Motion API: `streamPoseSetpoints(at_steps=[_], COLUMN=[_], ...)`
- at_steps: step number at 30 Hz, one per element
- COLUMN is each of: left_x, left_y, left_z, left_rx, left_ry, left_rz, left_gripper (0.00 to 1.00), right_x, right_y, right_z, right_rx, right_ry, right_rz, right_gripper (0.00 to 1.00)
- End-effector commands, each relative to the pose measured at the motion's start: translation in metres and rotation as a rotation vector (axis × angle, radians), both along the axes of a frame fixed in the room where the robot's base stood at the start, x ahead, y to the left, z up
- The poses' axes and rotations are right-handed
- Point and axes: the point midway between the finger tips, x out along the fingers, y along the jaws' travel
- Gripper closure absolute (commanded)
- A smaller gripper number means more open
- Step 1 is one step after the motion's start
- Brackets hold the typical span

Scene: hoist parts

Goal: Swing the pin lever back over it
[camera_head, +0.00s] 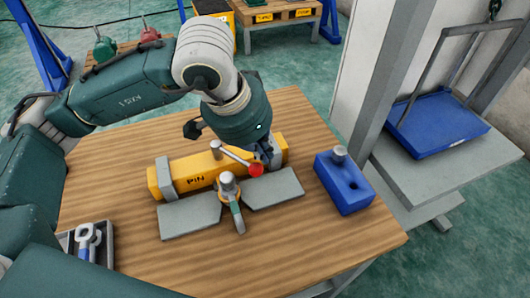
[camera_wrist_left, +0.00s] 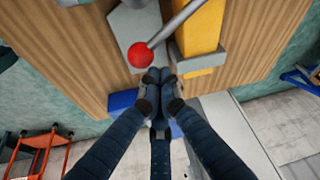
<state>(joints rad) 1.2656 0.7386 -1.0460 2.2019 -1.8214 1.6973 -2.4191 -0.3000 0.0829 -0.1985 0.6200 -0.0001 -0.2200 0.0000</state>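A yellow beam marked PIN (camera_head: 196,179) lies on the wooden table. The pin lever (camera_head: 235,157) is a grey rod from an upright post on the beam to a red ball knob (camera_head: 256,170). In the left wrist view the rod (camera_wrist_left: 176,24) and red knob (camera_wrist_left: 140,55) lie just beyond my fingertips. My left gripper (camera_head: 272,160) is beside the knob, past its right side; in the wrist view its fingers (camera_wrist_left: 160,75) are together, with nothing seen between them. Contact with the knob is unclear. A metal pin-like fitting (camera_head: 229,186) stands before the beam. My right gripper is not in view.
Two grey plates (camera_head: 190,215) (camera_head: 273,188) flank the fitting. A tray with metal parts (camera_head: 106,238) is at front left. A grey post (camera_head: 392,80) rises beyond the right edge.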

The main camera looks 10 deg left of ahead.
Motion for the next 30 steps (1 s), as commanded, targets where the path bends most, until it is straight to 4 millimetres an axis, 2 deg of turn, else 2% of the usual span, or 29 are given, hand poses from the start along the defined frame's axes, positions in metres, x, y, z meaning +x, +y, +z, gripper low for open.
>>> streamPoseSetpoints(at_steps=[9,13,24,30], left_x=[0.0,-0.003,-0.023,-0.031], left_y=[0.0,0.002,0.017,0.022], left_z=[0.002,0.012,0.083,0.107], left_rx=[0.0,0.0,-0.001,0.0], left_ry=[0.0,-0.001,-0.006,-0.001], left_rz=[0.001,0.002,0.002,0.001], left_gripper=[1.0,1.0,1.0,1.0], right_x=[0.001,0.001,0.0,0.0], right_y=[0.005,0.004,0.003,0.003], right_z=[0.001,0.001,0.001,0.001], right_rx=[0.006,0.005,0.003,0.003], right_ry=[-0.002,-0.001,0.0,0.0], right_rz=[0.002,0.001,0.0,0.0], right_gripper=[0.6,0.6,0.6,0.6])
